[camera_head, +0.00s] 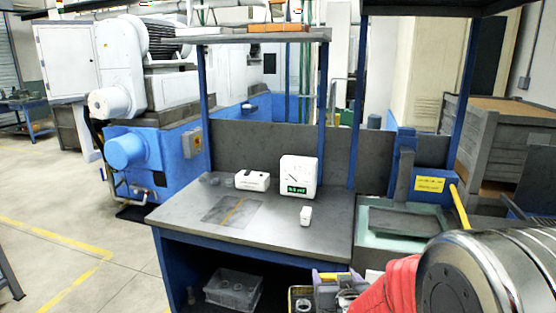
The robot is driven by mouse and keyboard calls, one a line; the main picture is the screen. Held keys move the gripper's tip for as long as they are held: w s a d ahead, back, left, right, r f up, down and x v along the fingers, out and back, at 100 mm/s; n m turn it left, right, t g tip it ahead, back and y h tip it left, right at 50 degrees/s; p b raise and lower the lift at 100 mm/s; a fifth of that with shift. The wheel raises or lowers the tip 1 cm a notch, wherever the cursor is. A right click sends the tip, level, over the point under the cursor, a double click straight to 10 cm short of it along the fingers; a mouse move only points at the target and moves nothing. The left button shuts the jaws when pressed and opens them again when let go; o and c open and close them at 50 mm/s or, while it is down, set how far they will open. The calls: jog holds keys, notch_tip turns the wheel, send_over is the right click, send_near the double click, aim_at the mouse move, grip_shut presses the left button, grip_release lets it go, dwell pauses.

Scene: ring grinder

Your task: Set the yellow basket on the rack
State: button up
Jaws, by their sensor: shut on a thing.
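My gripper (322,284) is at the bottom edge, low in front of the workbench, partly cut off by the frame. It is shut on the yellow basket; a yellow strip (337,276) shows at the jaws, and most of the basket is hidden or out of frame. Small ring-like parts show just below and beside it. My red and metal arm covers the lower right. Which structure is the rack is unclear; a grey upper shelf (250,37) on blue posts stands over the bench, with orange items on it.
The grey workbench (175,208) holds a white gauge (299,176), a white box (252,181) and a small white device (306,216). A blue machine (160,158) stands left; open floor lies at the left front.

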dwell(0.3)
jog(key=s+f, duration=0.1)
jog(key=f, duration=0.1)
jog(key=s+f, duration=0.3)
jog(key=f, duration=0.1)
jog(key=shift+s, duration=0.4)
jog(key=shift+a, duration=0.15)
